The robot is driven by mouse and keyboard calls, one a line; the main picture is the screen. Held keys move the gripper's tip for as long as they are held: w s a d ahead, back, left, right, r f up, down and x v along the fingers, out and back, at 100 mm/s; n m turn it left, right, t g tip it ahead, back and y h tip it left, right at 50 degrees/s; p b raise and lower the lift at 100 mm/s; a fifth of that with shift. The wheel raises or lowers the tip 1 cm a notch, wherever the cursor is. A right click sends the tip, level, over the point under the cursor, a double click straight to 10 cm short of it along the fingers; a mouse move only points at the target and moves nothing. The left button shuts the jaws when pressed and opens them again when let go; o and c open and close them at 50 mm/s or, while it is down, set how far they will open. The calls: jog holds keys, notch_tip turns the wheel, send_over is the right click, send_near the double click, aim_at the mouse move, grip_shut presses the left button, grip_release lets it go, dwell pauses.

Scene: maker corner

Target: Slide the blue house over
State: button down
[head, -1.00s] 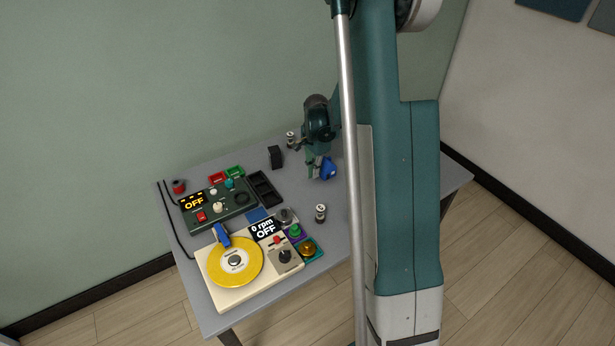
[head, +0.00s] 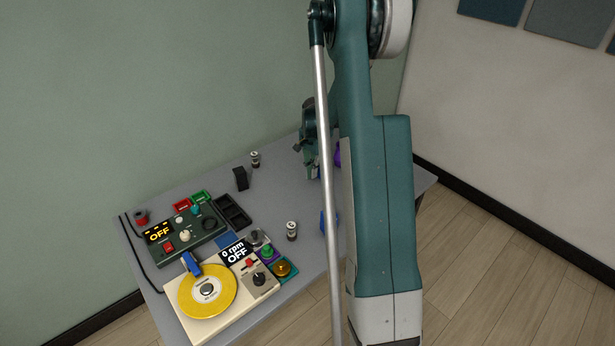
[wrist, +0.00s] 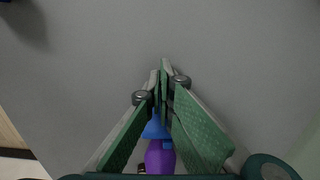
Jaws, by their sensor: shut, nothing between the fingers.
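The blue house (head: 323,222) is on the grey table (head: 270,188) in the head view, partly hidden behind my arm's silver rod. My gripper (head: 313,174) is farther back on the table, apart from the house, and also partly hidden by the rod. In the wrist view my gripper's green fingers (wrist: 163,85) are together at the tips with nothing between them. A small dark blue edge shows in that view's top left corner; I cannot tell whether it is the house.
A purple bottle-like thing (wrist: 160,156) with a blue cone top is close by the fingers, partly hidden. A small metal cylinder (head: 291,230) stands left of the house. A black block (head: 240,178), dark tray (head: 232,213) and turntable device (head: 207,291) are farther left.

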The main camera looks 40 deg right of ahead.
jog(key=shift+a, duration=0.15)
jog(key=shift+a, duration=0.5)
jog(key=a, duration=0.3)
jog(key=shift+r+b, duration=0.1)
jog(key=shift+b, duration=0.25)
notch_tip(320, 180, up, 10)
jog(key=p, duration=0.2)
jog(key=shift+d, duration=0.15)
